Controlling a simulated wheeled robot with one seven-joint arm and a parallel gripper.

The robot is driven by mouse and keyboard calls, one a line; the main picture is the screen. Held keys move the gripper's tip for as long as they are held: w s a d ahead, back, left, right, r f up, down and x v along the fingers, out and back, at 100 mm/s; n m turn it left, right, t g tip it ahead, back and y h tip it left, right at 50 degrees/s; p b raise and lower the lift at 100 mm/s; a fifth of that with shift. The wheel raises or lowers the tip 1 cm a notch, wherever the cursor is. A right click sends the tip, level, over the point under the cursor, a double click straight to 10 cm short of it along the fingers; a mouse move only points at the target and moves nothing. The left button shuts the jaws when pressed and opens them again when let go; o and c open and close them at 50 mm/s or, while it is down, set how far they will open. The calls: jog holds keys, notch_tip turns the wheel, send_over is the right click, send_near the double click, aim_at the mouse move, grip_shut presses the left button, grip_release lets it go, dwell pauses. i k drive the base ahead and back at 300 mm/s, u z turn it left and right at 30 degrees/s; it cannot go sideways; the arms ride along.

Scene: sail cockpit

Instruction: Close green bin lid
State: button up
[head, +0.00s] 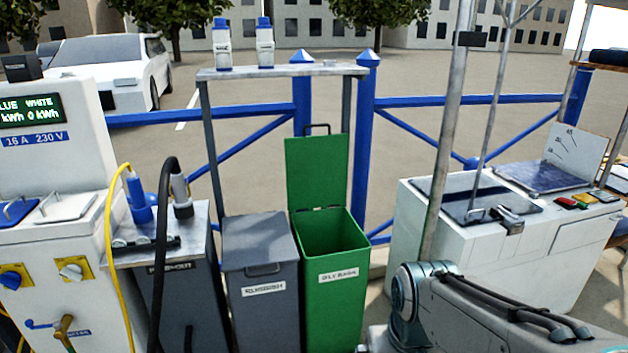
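The green bin (335,290) stands upright on the ground near the middle of the head view, with a white label on its front. Its green lid (317,172) is raised nearly upright at the back edge, with a dark handle at its top. The bin's mouth is uncovered, and the part of the inside that shows looks empty. My arm's grey links show at the lower right, to the right of the bin. My gripper is not in view.
A grey bin (262,285) with its lid shut stands directly left. A shelf (282,70) with two bottles spans behind the raised lid. A blue fence (465,100) runs behind. A white cabinet (500,240) and a metal pole (447,130) stand right, a charging post (60,200) left.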

aim_at(316, 166)
jog(key=u, duration=0.3)
jog(key=i, duration=1.8)
jog(key=u, duration=0.05)
